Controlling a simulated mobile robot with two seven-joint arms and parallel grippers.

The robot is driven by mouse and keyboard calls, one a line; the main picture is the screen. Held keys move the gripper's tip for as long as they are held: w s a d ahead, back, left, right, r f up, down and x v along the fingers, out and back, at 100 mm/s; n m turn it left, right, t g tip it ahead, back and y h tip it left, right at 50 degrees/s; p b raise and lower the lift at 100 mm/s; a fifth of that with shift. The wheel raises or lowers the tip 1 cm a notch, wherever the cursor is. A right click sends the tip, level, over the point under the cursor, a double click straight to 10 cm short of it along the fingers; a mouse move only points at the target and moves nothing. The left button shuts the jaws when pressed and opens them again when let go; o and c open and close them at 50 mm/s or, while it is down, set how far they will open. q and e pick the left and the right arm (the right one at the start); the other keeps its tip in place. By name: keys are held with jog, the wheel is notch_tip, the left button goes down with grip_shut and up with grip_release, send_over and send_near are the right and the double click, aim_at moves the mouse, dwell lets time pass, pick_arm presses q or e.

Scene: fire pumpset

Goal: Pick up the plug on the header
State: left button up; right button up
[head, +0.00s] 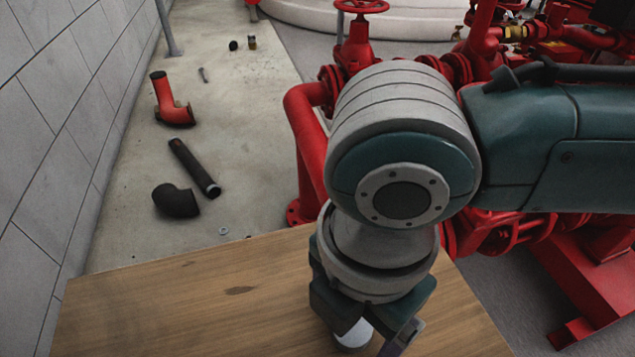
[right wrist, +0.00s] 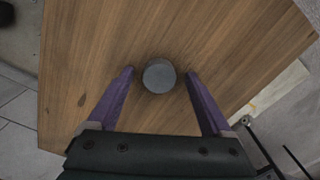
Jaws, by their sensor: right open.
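A short grey round piece (right wrist: 159,76), which may be the plug, stands on the wooden tabletop (right wrist: 215,40) in the right wrist view. My right gripper (right wrist: 160,73) is open, with one purple finger on each side of the piece and a gap on both sides. In the head view the piece (head: 352,334) shows pale below my right gripper (head: 375,342), partly covered by it. The red piping (head: 304,130) behind my arm may include the header; no plug is visible on it. My left gripper is not in view.
On the concrete floor past the table lie a red elbow pipe (head: 172,104), a black pipe (head: 195,168), a black elbow (head: 176,201) and small fittings. A block wall (head: 60,110) runs along the left. The tabletop's left part is clear.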

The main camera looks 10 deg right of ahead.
jog(key=shift+r, duration=0.1)
jog(key=shift+c, duration=0.4)
grip_shut()
